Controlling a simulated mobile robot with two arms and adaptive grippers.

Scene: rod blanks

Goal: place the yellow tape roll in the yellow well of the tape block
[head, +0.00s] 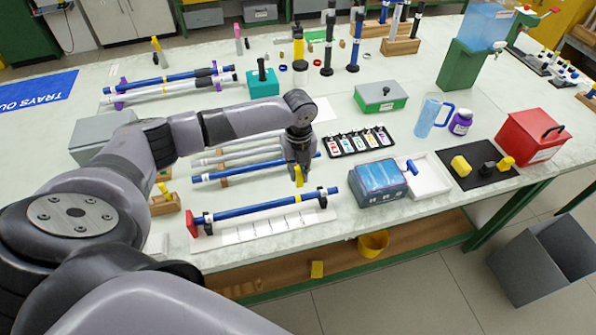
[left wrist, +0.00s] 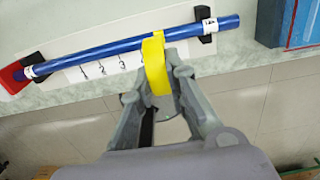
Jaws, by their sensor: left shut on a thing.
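The yellow tape roll (head: 298,176) is between the fingers of my left gripper (head: 299,168), above the front of the bench. In the left wrist view the yellow tape roll (left wrist: 155,64) is upright between the fingertips of my left gripper (left wrist: 160,75), which is shut on it. It overlaps the blue rod in that picture; I cannot tell whether they touch. A black block (head: 334,149) with several colour-marked pockets lies behind and right of the gripper. It may be the tape block; its yellow well is too small to make out surely. My right gripper is out of view.
A blue rod (head: 262,211) rests on black supports over a white board, close to the gripper; it also shows in the left wrist view (left wrist: 110,51). A blue box (head: 378,185) stands right of it. More rods lie behind. The bench's front edge is near.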

